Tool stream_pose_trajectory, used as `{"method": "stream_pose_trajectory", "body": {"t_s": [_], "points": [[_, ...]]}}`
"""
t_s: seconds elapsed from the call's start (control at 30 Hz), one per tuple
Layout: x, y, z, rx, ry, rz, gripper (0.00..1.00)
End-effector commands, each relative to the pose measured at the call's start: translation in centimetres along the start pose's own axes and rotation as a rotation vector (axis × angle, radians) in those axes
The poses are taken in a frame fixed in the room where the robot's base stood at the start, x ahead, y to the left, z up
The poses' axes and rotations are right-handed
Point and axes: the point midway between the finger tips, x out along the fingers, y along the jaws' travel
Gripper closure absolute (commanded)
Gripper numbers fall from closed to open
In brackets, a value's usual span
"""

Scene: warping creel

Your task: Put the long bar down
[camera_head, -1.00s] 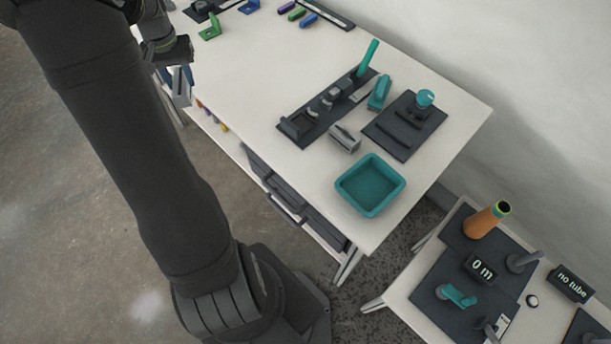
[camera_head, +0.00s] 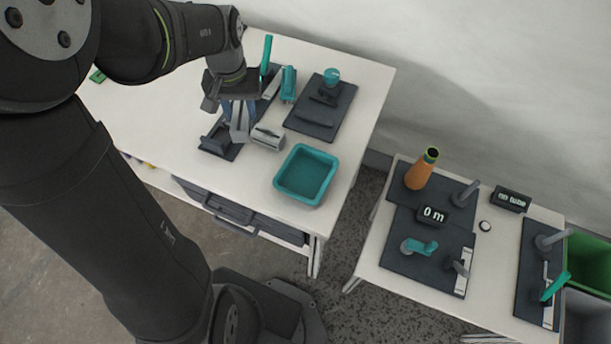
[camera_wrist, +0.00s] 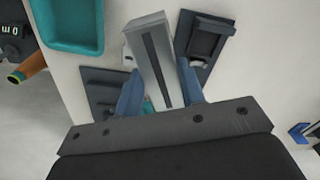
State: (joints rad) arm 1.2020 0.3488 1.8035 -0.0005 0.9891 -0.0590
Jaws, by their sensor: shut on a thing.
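The long bar (camera_wrist: 152,40) is light grey with a dark groove along its length. My gripper (camera_wrist: 160,68) is shut on it, with the blue fingers on either side. In the head view my gripper (camera_head: 237,108) points down over the work table, and the bar's lower part (camera_head: 240,132) shows below the fingers. The bar hangs in front of the dark fixture (camera_head: 214,143), which is partly hidden behind it and my arm. I cannot tell whether the bar touches anything below.
A grey block (camera_head: 268,137) sits just right of the bar. A teal tray (camera_head: 279,183) stands near the table's front right. A dark plate with a teal knob (camera_head: 332,76) lies behind it. A side table holds an orange cone (camera_head: 420,172). The table's left part looks mostly clear.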

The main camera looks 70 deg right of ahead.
Motion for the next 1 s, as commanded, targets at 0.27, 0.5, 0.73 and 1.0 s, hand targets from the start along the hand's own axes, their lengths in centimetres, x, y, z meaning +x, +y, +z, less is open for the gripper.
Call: {"method": "stream_pose_trajectory", "body": {"t_s": [0.27, 0.5, 0.73, 1.0], "points": [[0.1, 8.9, 4.2, 0.161, 0.001, 0.000, 0.92], [0.3, 14.9, 8.9, 0.292, 0.000, 0.000, 0.92], [0.6, 19.2, 13.9, 0.407, 0.001, 0.000, 0.92], [0.8, 21.2, 17.2, 0.477, 0.000, 0.000, 0.92]]}}
